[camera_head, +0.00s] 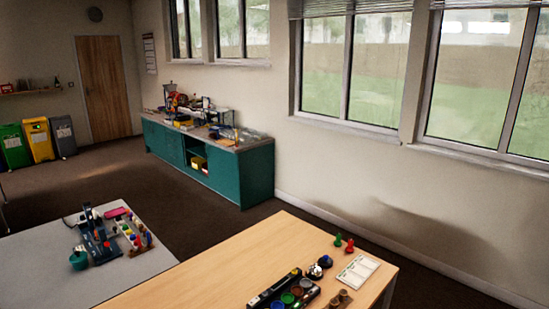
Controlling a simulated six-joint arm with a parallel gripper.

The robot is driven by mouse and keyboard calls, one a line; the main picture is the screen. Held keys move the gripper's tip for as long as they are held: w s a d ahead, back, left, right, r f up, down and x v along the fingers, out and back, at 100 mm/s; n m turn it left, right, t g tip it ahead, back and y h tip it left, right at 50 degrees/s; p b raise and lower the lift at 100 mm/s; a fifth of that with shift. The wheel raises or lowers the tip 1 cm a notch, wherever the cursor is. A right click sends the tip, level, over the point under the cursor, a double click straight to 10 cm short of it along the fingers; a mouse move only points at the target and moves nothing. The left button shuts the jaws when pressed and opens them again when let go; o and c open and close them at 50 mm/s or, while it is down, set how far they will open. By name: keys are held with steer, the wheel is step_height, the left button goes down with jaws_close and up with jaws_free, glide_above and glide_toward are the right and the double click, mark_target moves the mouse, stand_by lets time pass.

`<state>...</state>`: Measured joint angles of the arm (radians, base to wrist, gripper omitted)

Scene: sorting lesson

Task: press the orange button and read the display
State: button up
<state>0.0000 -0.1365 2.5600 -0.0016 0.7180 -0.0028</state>
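A dark device (284,291) with several coloured round caps lies at the front of the wooden table (215,272). Its caps look blue, green and reddish; the reddish cap (306,283) may be the orange button, but I cannot tell at this size. I cannot make out a display or any reading. The device's lower end is near the picture's bottom edge. My gripper is not in view.
A red pawn (350,246), a green pawn (338,240), a white card (358,271) and small brown pieces (340,299) are near the device. A grey table (40,264) with coloured items stands left. The wooden table's left part is bare.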

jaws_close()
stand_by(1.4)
